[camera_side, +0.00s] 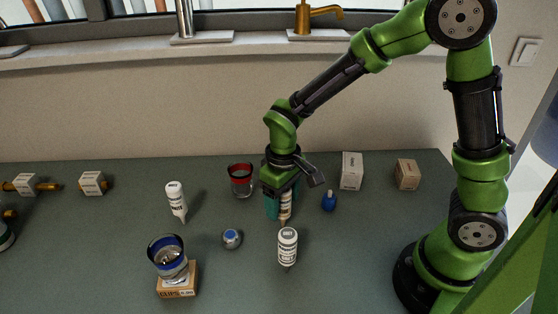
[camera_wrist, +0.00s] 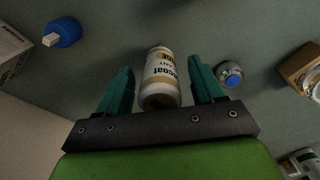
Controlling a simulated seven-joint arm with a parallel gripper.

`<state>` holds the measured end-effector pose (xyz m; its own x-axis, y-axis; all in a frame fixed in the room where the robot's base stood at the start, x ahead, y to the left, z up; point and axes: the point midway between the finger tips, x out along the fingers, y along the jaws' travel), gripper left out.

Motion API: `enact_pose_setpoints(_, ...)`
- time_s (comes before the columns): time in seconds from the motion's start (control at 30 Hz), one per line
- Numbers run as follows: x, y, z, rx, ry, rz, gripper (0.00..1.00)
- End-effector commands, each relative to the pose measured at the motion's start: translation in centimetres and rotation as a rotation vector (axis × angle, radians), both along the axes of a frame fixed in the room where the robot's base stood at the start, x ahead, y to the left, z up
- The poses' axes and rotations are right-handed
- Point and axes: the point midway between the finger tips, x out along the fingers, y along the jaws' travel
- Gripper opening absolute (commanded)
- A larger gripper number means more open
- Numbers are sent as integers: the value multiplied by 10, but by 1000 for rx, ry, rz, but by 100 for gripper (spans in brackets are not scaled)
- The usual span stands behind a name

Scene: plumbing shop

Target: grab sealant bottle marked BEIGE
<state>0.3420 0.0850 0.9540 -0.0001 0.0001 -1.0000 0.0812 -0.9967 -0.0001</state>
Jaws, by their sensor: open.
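My gripper (camera_wrist: 161,72) is open, its teal fingers on either side of a white and tan bottle (camera_wrist: 160,78) in the wrist view. The lettering visible on it ends in "GE", above "ANT"; the rest of the word is turned away. A gap shows between the bottle and each finger. In the side view this bottle (camera_side: 286,206) is partly hidden by my gripper (camera_side: 279,207).
A round blue-topped item (camera_side: 232,239) sits front left. A blue-rimmed glass (camera_side: 170,262) is on a clips box (camera_side: 177,282). Two boxes (camera_side: 351,171) (camera_side: 407,174) stand back right.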

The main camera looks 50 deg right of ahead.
Motion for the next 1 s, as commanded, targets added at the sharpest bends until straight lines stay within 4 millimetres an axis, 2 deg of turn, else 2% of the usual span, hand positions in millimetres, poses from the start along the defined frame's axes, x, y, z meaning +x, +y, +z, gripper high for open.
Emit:
enact_pose_setpoints(0.13,-1,0,-17,-1,3,0,67)
enact_pose_setpoints(0.4,0,0,-19,0,0,-1,67)
enact_pose_setpoints(0.8,0,0,-19,0,0,0,6)
enact_pose_setpoints(1.0,0,0,-18,0,-1,0,4)
